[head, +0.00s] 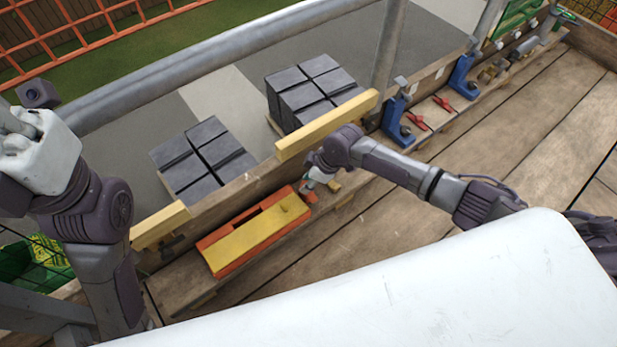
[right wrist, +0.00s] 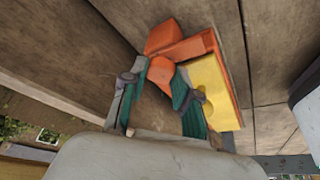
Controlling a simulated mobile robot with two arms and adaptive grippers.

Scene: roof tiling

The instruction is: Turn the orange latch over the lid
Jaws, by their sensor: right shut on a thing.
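The orange box (head: 212,241) lies along the plank, with its yellow lid (head: 250,237) on top. The orange latch (right wrist: 160,72) is at the box's right end. My right gripper (head: 314,184) reaches down to that end of the box. In the right wrist view its teal-padded fingers (right wrist: 157,88) are on either side of the latch and shut on it, beside the yellow lid (right wrist: 207,84). The fingers partly hide the latch. The latch seems to stand beside the lid, but its exact angle is hard to tell. My left gripper's fingers are not visible.
Stacks of dark tiles (head: 310,88) stand beyond the wooden edge board. Yellow timber blocks (head: 327,124) sit on the board. Blue clamps (head: 397,122) and red clips (head: 416,122) are farther right. A grey post (head: 390,45) rises nearby. The plank floor (head: 520,130) is clear at right.

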